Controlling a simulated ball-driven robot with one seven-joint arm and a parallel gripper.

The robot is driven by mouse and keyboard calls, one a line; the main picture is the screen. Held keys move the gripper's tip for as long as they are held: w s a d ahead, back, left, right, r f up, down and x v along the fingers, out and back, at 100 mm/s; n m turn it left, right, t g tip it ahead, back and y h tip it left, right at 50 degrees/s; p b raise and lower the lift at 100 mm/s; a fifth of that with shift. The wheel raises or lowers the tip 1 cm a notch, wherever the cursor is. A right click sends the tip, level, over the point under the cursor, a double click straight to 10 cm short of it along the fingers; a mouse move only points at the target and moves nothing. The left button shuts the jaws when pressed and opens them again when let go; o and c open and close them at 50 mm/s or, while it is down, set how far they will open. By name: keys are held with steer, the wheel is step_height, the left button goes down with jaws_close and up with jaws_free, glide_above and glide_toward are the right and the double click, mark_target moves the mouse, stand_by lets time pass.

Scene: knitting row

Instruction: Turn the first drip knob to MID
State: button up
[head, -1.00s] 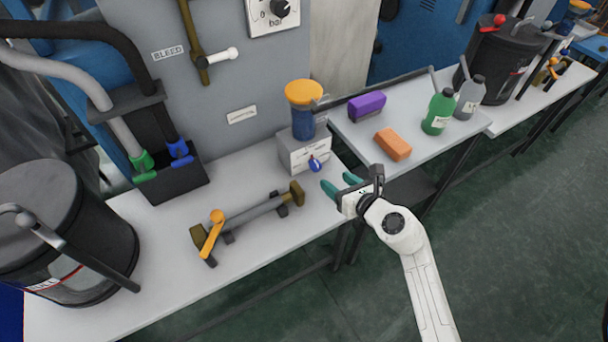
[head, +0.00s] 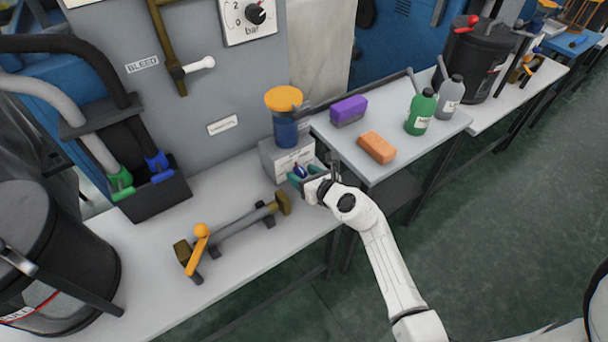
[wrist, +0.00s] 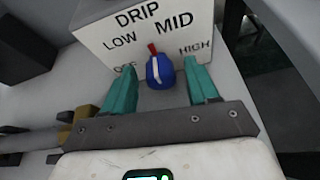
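The drip box (head: 272,163) is a pale block under a blue cup with a yellow lid (head: 284,99). In the wrist view its face (wrist: 100,30) reads DRIP, OFF, LOW, MID and HIGH. The blue drip knob (wrist: 161,72) has a white line and a red tip, which points up and slightly left, between LOW and MID. My gripper (wrist: 162,68) is open, with one teal finger on each side of the knob and a visible gap on both sides. In the head view my gripper (head: 304,177) is at the box front and partly hides the knob.
A purple block (head: 348,110), an orange block (head: 376,147) and green and grey bottles (head: 420,112) stand on the bench to the right. Open floor lies in front.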

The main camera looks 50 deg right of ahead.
steer(key=c, duration=1)
steer(key=shift+c, duration=0.2)
steer(key=shift+r, duration=0.1)
steer(key=shift+m+y+p, duration=0.6)
steer(key=shift+m+p, duration=0.15)
steer(key=shift+m, duration=0.05)
steer(key=shift+d+m+t+y+p, duration=0.2)
steer(key=shift+m+t+y+p, duration=0.4)
steer(key=shift+m, duration=0.7)
steer(key=shift+s, duration=0.1)
steer(key=o, duration=1)
steer(key=shift+o, duration=0.2)
